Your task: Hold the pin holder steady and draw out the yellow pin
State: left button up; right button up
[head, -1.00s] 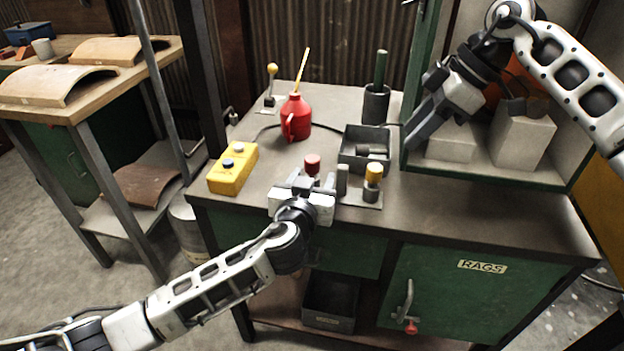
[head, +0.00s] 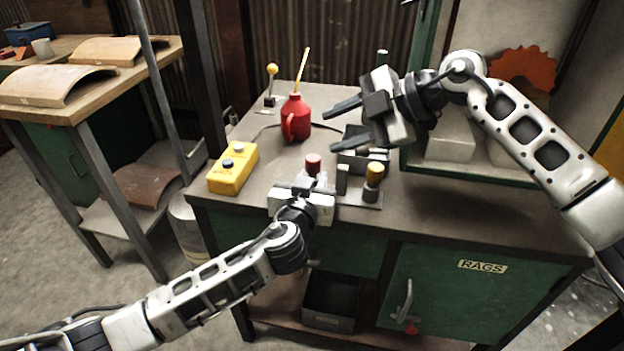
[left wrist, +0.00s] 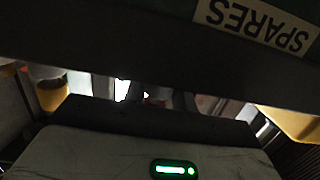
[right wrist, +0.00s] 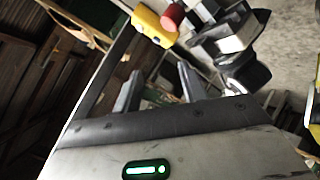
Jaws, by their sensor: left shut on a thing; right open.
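The pin holder (head: 362,195) is a grey base near the bench's front edge. A red-headed pin (head: 313,160) stands at the left, just behind my left gripper (head: 310,185). My right gripper (head: 331,132) is open and empty, above and behind the holder, fingers pointing left. In the right wrist view its fingers (right wrist: 158,85) are apart; the red head (right wrist: 172,15) shows beyond them.
A red oil can (head: 296,120) and a yellow button box (head: 233,167) stand to the left. A shelf with a green frame (head: 480,175) stands at the right. The front right bench top is clear.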

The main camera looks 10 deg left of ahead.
jog(key=s+a+r+n+t+y, duration=0.4)
jog(key=a+r+n+t+y, duration=0.35)
jog(key=n+t, duration=0.2)
jog(key=t+h, duration=0.5)
jog(key=h, duration=1.4)
send_near(375, 171)
jog(key=shift+m+g, duration=0.25)
jog(key=shift+m, duration=0.1)
jog(key=shift+x, duration=5.25)
jog(key=shift+r, duration=0.2)
